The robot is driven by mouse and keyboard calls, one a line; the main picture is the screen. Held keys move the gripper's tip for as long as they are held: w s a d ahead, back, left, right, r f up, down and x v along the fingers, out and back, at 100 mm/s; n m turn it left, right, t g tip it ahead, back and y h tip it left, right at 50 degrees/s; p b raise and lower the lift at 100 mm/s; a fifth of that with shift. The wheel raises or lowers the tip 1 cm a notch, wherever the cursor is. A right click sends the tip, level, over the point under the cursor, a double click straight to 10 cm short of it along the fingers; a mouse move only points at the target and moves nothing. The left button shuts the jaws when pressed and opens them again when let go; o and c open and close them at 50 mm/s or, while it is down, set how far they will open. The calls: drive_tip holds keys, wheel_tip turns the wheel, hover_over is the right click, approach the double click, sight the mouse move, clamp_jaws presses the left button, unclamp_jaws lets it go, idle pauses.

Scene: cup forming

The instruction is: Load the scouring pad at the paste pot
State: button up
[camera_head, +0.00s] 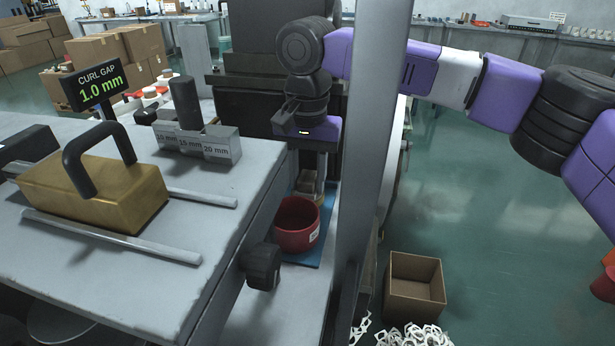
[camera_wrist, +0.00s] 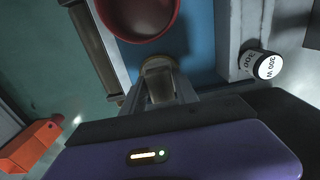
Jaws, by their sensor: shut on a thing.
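My gripper (camera_head: 320,188) hangs fingers-down behind the grey post's left side, just beyond a red pot (camera_head: 297,224) with a white label. The pot, which I take as the paste pot, stands on a blue mat (camera_head: 318,252). In the wrist view, my gripper (camera_wrist: 160,92) is shut on a small tan, round-edged thing (camera_wrist: 157,66), likely the scouring pad; the fingers hide much of it. The red pot (camera_wrist: 138,14) is just beyond it at the top edge, apart from the held thing. The pot's contents cannot be made out.
A grey post (camera_head: 372,130) rises right of the pot. A bench with a brass block (camera_head: 95,190), rails and a black knob (camera_head: 262,266) lies left. In the wrist view, a cylinder marked 300 W (camera_wrist: 262,65) stands right. A cardboard box (camera_head: 415,288) is on the floor.

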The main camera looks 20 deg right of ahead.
sight(308, 177)
drive_tip(key=shift+f, duration=0.1)
idle(0.3)
wheel_tip(308, 177, up, 7)
drive_tip(key=p, duration=0.7)
drive_tip(key=shift+p, duration=0.35)
idle(0.6)
